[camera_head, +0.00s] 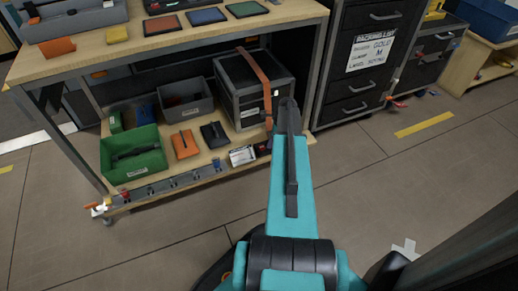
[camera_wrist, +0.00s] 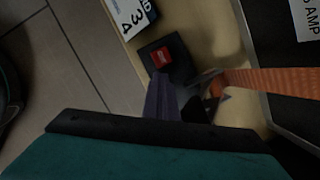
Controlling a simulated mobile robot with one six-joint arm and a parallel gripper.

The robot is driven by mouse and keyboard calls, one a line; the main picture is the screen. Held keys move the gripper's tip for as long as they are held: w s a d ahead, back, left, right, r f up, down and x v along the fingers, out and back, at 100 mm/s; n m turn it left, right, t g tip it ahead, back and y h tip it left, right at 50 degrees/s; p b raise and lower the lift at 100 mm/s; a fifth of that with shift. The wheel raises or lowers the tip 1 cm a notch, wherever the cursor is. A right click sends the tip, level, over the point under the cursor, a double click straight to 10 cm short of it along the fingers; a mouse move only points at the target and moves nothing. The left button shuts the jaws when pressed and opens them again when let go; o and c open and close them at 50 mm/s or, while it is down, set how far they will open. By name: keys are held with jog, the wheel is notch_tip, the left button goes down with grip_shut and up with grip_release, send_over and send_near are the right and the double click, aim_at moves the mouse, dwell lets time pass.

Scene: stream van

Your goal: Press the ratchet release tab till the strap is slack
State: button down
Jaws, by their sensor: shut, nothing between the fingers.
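An orange strap (camera_head: 258,68) runs over a black case (camera_head: 240,88) on the lower shelf of a wooden bench. In the wrist view the strap (camera_wrist: 270,80) ends at a metal ratchet piece (camera_wrist: 208,82) beside the case. A small black block with a red label (camera_wrist: 162,57) lies just past my fingers; I cannot tell whether it is the release tab. My gripper (camera_wrist: 172,90) is shut and empty, its dark fingers close to the ratchet; contact cannot be told. In the head view my own arm hides the gripper and most of the ratchet.
A green bin (camera_head: 133,158), a grey bin (camera_head: 186,102) and a white labelled card (camera_head: 242,155) share the shelf. The bench top (camera_head: 150,45) overhangs it. A dark drawer cabinet (camera_head: 366,60) stands to the right.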

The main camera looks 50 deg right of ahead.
jog(key=p+v, duration=0.4)
jog(key=v, duration=1)
jog(key=shift+f, duration=0.1)
dwell(0.8)
